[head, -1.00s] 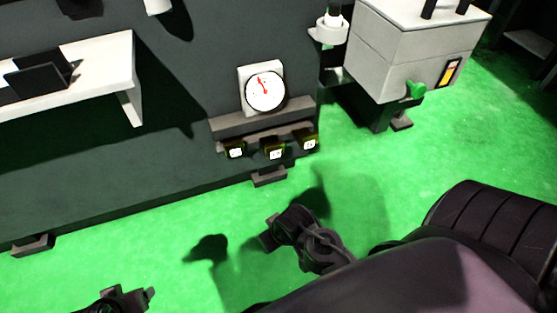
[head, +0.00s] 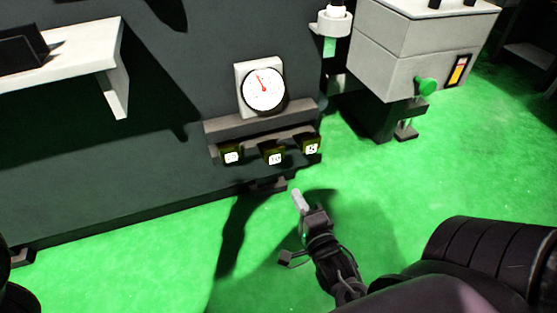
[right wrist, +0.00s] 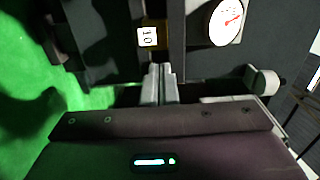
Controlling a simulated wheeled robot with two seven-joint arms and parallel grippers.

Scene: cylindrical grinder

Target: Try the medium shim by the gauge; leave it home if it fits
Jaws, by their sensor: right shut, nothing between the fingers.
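A round white gauge (head: 263,88) with a red needle pointing up and slightly left sits above a grey ledge (head: 262,122). Under it, three dark shim holders with white number labels stand in a row: left (head: 231,155), middle (head: 273,155) and right (head: 311,147). The numbers are too small to read surely, so I cannot tell which is medium. My right gripper (head: 298,198) is shut and empty, in front of and below the row. In the right wrist view its fingers (right wrist: 160,84) are together, near a label (right wrist: 147,37) that seems to read 10. My left gripper is out of view.
A white shelf (head: 116,75) juts out at the left. A grey box with a green knob (head: 426,86) stands at the right, beside a white cup-like fixture (head: 333,22). The green floor (head: 470,165) is clear in front.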

